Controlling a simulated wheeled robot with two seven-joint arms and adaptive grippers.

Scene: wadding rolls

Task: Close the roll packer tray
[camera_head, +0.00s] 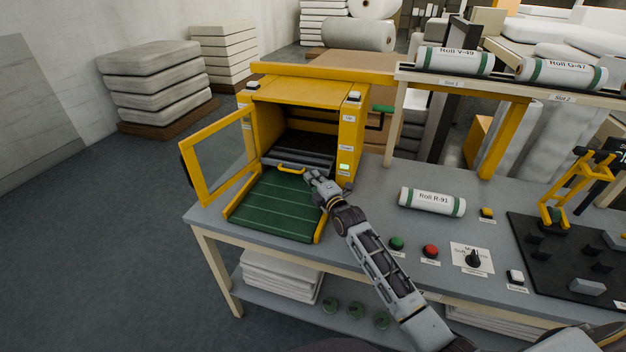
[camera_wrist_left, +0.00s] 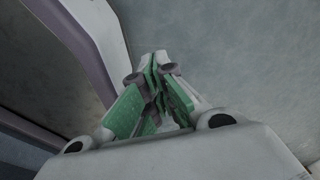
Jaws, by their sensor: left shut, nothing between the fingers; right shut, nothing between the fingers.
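The roll packer (camera_head: 305,120) is a yellow box at the left end of the workbench in the head view. Its framed door (camera_head: 215,160) stands swung open to the left. Its green tray (camera_head: 275,205) sticks out at the front, with a yellow handle (camera_head: 291,170) at the tray's back, by the dark opening. My right gripper (camera_head: 310,178) is shut and empty, just right of the handle above the tray's right back part; whether it touches is unclear. My left gripper (camera_wrist_left: 160,90) shows only in the left wrist view, shut and empty, with grey floor beyond.
A white roll R-91 (camera_head: 432,202) lies on the bench (camera_head: 375,185) right of the packer. Green (camera_head: 397,243) and red (camera_head: 430,251) buttons and a dial (camera_head: 473,258) sit near the front edge. A shelf (camera_head: 500,85) with two rolls stands behind.

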